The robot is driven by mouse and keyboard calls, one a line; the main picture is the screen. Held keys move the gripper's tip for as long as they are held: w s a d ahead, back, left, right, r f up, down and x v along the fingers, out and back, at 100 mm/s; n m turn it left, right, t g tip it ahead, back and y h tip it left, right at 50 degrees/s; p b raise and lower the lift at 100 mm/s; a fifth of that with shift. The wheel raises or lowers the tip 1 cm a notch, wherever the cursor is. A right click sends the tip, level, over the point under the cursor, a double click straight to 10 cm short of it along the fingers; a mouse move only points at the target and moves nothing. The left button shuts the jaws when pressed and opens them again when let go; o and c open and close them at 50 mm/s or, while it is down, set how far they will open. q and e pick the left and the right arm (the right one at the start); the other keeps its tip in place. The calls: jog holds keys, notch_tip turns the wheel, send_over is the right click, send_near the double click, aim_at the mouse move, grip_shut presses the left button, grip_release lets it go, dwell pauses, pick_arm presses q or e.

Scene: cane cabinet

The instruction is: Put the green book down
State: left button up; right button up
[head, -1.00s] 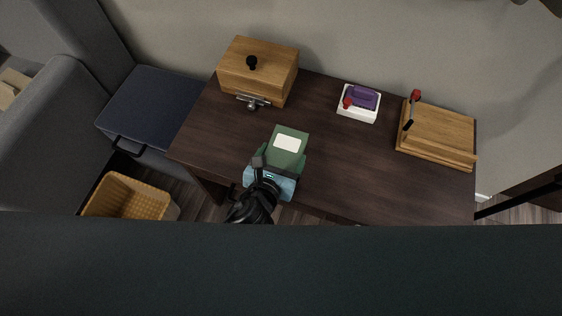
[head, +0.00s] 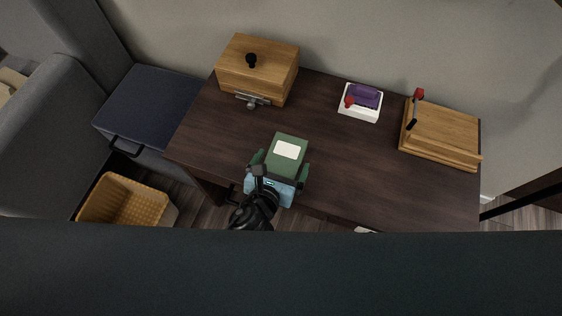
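The green book (head: 290,145) with a white label shows in the head view over the front middle of the dark table. My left gripper (head: 281,166) reaches it from the front, with a finger at each side of the book, and looks shut on it. The gripper hides the book's near end. A light blue surface shows at that near end; I cannot tell what it belongs to. From above I cannot tell whether the book touches the table. My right gripper is not in view.
On the dark table (head: 345,160) stand a wooden box (head: 262,75) at back left, a white tray (head: 359,113) with a purple thing, and a wooden block (head: 440,134) at right. A wicker basket (head: 122,203) is on the floor at left. The table's middle right is clear.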

pick_arm(q)
jog(key=shift+r, duration=0.1)
jog(key=shift+s+r, duration=0.15)
jog(key=p+v, duration=0.2)
jog(key=v, duration=0.9)
jog(key=shift+s+a, duration=0.15)
jog(key=shift+s, duration=0.2)
jog(key=shift+r, duration=0.1)
